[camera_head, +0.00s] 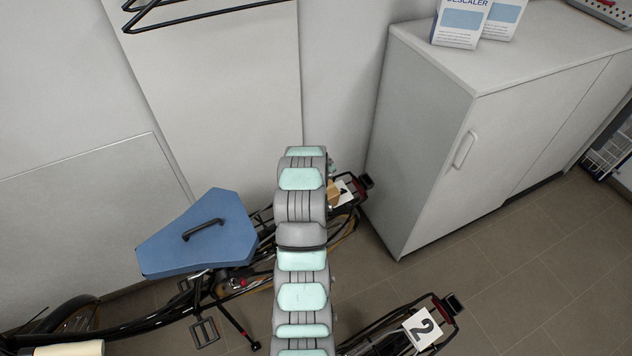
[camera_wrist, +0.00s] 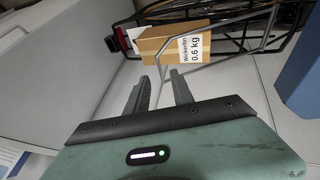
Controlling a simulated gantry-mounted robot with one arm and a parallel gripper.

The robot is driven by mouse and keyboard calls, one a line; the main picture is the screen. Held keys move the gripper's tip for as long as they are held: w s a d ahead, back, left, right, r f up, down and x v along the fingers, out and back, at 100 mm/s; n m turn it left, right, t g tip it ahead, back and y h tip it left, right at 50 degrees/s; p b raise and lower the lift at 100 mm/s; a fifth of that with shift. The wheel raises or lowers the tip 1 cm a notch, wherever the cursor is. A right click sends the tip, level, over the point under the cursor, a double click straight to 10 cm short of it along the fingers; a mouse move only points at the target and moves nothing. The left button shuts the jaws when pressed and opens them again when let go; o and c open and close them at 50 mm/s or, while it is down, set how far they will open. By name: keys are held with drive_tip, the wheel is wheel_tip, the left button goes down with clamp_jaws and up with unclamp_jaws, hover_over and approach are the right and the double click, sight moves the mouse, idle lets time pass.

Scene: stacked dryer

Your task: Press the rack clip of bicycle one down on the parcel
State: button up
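In the wrist view a brown cardboard parcel (camera_wrist: 160,42) with a white label reading 0.6 kg lies at the black rear rack (camera_wrist: 255,24). A grey wire clip (camera_wrist: 228,62) slants across the parcel's right side; I cannot tell whether it touches the parcel. My gripper (camera_wrist: 159,76) is open and empty, its two fingers pointing at the parcel's lower edge, seemingly just short of it. In the head view my arm hides the gripper and much of the rack; a bit of the parcel (camera_head: 333,196) shows beside it. Bicycle one (camera_head: 135,318) stands along the wall.
A second bicycle with a number 2 plate (camera_head: 421,328) stands at the bottom right. A white cabinet (camera_head: 420,145) is close to the rack's right. Tiled floor (camera_head: 520,255) is clear in front of it.

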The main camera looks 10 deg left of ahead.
drive_tip(key=shift+s+r, duration=0.1)
drive_tip(key=shift+r, duration=0.1)
drive_tip(key=shift+c, duration=0.6)
drive_tip(key=a, duration=0.1)
drive_tip(key=s+a+r+h+p, duration=0.1)
drive_tip(key=a, duration=0.1)
drive_tip(key=a+r+h+p, duration=0.1)
drive_tip(key=shift+s+a, duration=0.25)
drive_tip(key=shift+s, duration=0.05)
drive_tip(key=c, duration=0.5)
drive_tip(key=s+a+r+h+p, duration=0.1)
drive_tip(key=a+r, duration=0.1)
drive_tip(key=s+a+r+m+h+p, duration=0.1)
drive_tip(key=a+r+h, duration=0.1)
drive_tip(key=shift+s+r+h, duration=0.1)
drive_tip(key=shift+s+h, duration=0.1)
drive_tip(key=shift+h, duration=0.1)
clamp_jaws()
drive_tip(key=p+x, duration=0.2)
drive_tip(key=x, duration=1.2)
